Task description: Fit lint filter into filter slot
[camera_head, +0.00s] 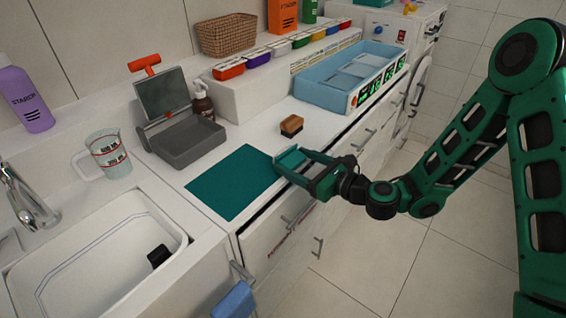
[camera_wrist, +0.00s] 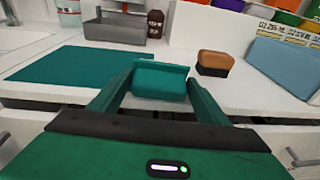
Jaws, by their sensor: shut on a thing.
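My gripper (camera_head: 293,166) reaches over the counter's front edge at the right side of the teal mat. It is shut on a teal piece (camera_wrist: 160,80) with a raised lip, held between the two fingers in the wrist view. I cannot tell for sure what this piece is. A dark mesh-like panel (camera_head: 163,95) with an orange handle (camera_head: 144,66) stands tilted at the back of the counter, behind a grey open tray (camera_head: 188,143); it looks like the lint filter. The tray also shows in the wrist view (camera_wrist: 115,29). I cannot make out a filter slot with certainty.
The teal mat (camera_head: 232,183) lies flat left of my gripper. A brown-topped brush (camera_head: 291,126) stands just behind it. A blue bin (camera_head: 333,93) is farther right. A sink (camera_head: 95,262) and a measuring cup (camera_head: 109,153) are at left. Drawers below show handles.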

